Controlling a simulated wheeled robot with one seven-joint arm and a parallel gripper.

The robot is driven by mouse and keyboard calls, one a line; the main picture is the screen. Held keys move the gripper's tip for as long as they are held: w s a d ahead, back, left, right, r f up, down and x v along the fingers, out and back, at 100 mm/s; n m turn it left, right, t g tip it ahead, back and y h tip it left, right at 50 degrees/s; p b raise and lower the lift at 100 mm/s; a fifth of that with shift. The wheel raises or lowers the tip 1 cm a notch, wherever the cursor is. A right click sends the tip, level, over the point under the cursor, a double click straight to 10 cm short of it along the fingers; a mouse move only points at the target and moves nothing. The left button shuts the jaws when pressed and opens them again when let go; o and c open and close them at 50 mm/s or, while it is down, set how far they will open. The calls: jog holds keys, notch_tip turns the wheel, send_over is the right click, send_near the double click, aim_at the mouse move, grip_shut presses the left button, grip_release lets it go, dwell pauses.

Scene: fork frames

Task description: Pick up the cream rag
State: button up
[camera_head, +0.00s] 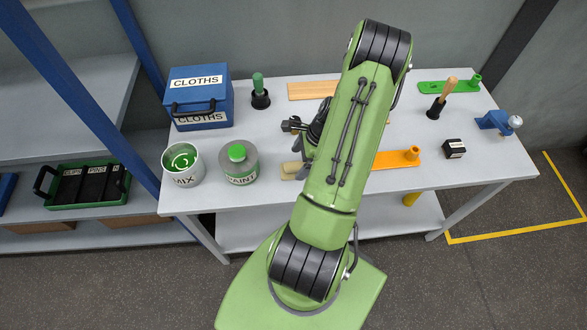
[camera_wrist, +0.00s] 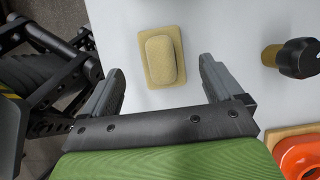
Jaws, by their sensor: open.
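The cream rag (camera_wrist: 162,60) lies flat on the grey table in the wrist view, as a folded tan-cream pad with a raised rounded middle. In the head view its cream edge (camera_head: 290,171) shows just left of my arm, which hides the rest. My gripper (camera_wrist: 158,80) is open, with its two fingers spread apart. In the wrist view the rag lies between and beyond the fingertips, with nothing held. The height of the fingers above the rag is hard to tell.
A paint can (camera_head: 239,166) stands close left of the rag, with a mix can (camera_head: 183,164) and blue cloths box (camera_head: 200,98) farther left. An orange board (camera_head: 390,160) lies to the right of my arm. A brass-and-black knob (camera_wrist: 290,57) shows right of the rag.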

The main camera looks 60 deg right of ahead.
aim_at(296, 164)
jog(key=x, duration=0.4)
jog(key=shift+w+f, duration=0.2)
jog(key=shift+w, duration=0.05)
jog(key=c, duration=1.2)
notch_tip(296, 164, up, 10)
jog(key=shift+r+p, duration=0.1)
jog(key=shift+p, duration=0.25)
jog(key=shift+c, duration=0.2)
jog(key=o, duration=0.5)
jog(key=shift+c, duration=1.4)
